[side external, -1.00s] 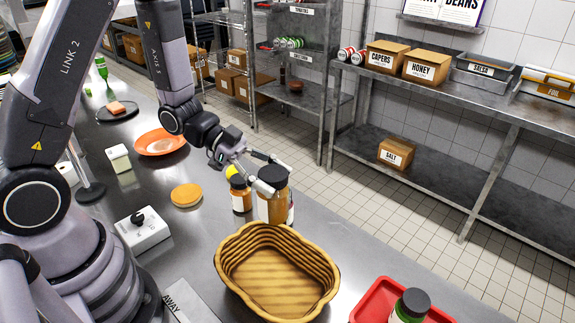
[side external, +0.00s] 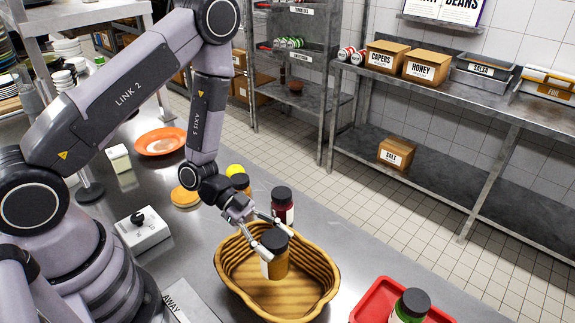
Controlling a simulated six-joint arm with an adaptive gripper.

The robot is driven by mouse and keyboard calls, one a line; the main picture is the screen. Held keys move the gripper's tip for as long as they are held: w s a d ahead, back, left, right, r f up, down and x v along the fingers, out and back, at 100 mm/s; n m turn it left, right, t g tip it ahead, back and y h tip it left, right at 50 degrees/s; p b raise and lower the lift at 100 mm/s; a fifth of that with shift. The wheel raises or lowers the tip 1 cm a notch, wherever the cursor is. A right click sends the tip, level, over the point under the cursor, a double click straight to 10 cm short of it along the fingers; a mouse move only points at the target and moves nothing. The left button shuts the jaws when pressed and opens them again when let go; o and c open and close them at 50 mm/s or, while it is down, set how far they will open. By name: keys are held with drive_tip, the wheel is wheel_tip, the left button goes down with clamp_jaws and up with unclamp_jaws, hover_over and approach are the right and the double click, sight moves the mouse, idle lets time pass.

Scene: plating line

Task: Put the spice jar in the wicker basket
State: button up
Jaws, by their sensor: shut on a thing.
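The spice jar (side external: 275,264) has an orange-brown body, a pale label and a dark lid. My gripper (side external: 270,242) is shut on it near the lid. The jar is upright, inside the outline of the wicker basket (side external: 325,283) as seen from this side. The basket is a yellow-brown open bowl with ribbed walls, on the steel counter. Whether the jar's base touches the basket floor, I cannot tell.
A dark red jar with a black lid (side external: 282,207) stands just behind the basket. A red tray (side external: 371,304) holds a green jar (side external: 411,305) at front right. A white box with a knob (side external: 143,229) stands left.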

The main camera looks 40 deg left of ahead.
sight(288, 270)
drive_tip(key=shift+f, duration=2.45)
drive_tip(key=shift+f, duration=0.1)
drive_tip(key=o, duration=1.2)
